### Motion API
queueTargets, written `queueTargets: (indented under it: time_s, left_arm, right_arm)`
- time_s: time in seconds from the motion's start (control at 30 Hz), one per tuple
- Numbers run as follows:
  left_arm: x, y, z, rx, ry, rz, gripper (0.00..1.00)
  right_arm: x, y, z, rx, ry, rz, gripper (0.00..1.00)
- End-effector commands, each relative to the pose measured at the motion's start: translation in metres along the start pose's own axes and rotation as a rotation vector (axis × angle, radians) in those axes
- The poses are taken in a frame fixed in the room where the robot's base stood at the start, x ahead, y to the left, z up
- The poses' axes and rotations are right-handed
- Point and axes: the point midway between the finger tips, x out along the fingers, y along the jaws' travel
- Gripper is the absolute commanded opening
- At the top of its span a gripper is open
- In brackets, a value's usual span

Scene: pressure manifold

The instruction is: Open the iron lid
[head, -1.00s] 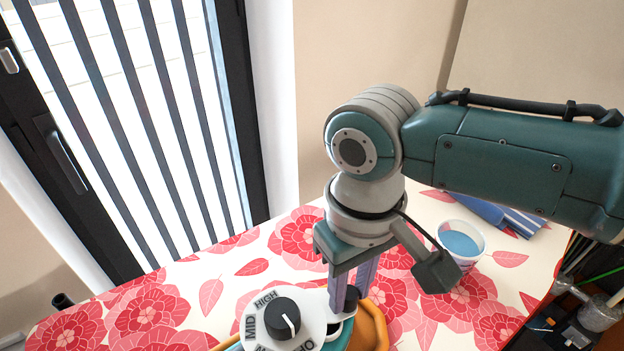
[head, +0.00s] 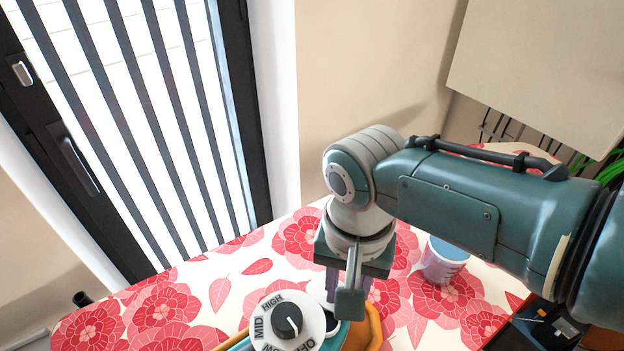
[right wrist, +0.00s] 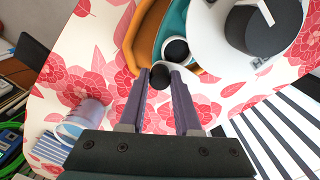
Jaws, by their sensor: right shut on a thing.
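The iron (head: 350,335) stands on the table with a teal and orange body and a dial (head: 287,322) marked MID and HIGH. It also shows at the top of the right wrist view (right wrist: 176,20). My right gripper (right wrist: 167,77) points down over the iron, its purple fingers shut on a small black rounded piece, the lid (right wrist: 159,77). Just beyond the lid is a dark round spot with a white rim (right wrist: 177,51); I cannot tell how far the lid is raised. In the head view my wrist hides the fingertips. My left gripper is not in view.
A cup with blue contents (head: 445,259) stands on the flowered table (head: 225,270), right of my right wrist. Dark boxes and cables lie at the table's right side. A barred glass door (head: 130,120) is at left. The table left of the iron is clear.

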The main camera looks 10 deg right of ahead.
Motion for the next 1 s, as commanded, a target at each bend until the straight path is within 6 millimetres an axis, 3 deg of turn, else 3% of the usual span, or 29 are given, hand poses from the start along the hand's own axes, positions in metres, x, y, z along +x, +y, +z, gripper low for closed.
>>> queueTargets:
  time_s: [0.67, 0.7, 0.93, 1.0]
  left_arm:
    - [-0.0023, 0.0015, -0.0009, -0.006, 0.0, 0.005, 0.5]
    - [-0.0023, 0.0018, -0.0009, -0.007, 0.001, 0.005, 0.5]
    - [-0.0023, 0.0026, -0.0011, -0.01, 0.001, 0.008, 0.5]
    - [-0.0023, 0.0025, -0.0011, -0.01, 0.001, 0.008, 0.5]
  right_arm:
    - [-0.0003, -0.0001, -0.0011, 0.061, 0.003, 0.0, 0.0]
    - [-0.0004, -0.0001, -0.0012, 0.061, 0.003, 0.0, 0.35]
    - [-0.0003, -0.0001, -0.0008, 0.06, 0.002, 0.0, 0.61]
    - [-0.0003, -0.0001, -0.0007, 0.06, 0.002, 0.0, 0.62]
